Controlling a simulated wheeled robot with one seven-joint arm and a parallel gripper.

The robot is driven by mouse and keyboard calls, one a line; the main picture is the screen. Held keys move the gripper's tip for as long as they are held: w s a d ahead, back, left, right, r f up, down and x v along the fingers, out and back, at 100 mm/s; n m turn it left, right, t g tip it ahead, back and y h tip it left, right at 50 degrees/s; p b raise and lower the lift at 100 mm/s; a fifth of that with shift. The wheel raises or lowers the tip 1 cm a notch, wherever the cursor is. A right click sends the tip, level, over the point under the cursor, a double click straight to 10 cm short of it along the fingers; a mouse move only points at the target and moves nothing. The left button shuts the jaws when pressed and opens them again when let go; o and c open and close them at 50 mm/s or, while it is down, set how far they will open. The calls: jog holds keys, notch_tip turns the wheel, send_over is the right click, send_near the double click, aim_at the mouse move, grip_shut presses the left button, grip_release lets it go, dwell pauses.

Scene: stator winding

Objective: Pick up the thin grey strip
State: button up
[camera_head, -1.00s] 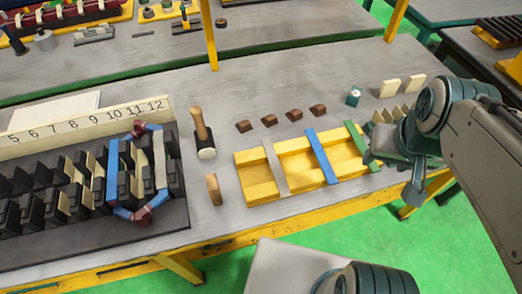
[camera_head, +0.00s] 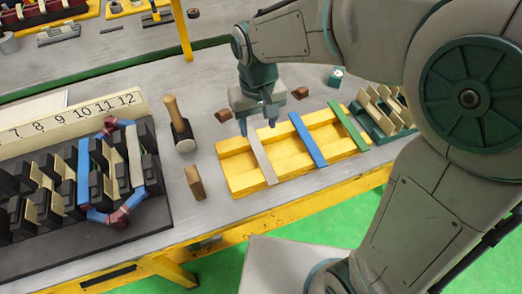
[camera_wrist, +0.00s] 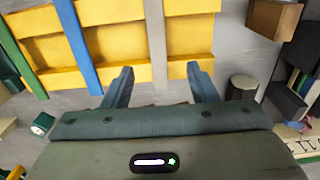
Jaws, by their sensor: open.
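The thin grey strip (camera_head: 262,160) lies across the left part of the yellow tray (camera_head: 236,180). A blue strip (camera_head: 308,140) and a green strip (camera_head: 348,127) lie across the same tray to its right. My gripper (camera_head: 257,127) is open and empty above the tray's far edge, by the far end of the grey strip. In the wrist view the grey strip (camera_wrist: 156,45) runs up the picture between my two spread fingers (camera_wrist: 163,82). The blue strip (camera_wrist: 77,45) is left of the fingers there. The gap in height between fingers and strip is hard to tell.
A hammer (camera_head: 181,130) stands left of the tray, with a wooden block (camera_head: 195,183) nearer. Small brown blocks (camera_head: 223,116) lie behind the tray. The slotted black stator board with a numbered strip (camera_head: 100,110) is at the left. A green rack (camera_head: 385,125) is at the right.

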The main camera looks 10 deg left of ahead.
aim_at(260, 152)
jog(key=f, duration=0.7)
jog(key=f+p, duration=0.1)
jog(key=f, duration=0.2)
jog(key=shift+w+d+f, duration=0.1)
jog(key=shift+w+f, duration=0.05)
jog(key=shift+w, duration=0.2)
grip_shut()
jog(key=shift+r, duration=0.2)
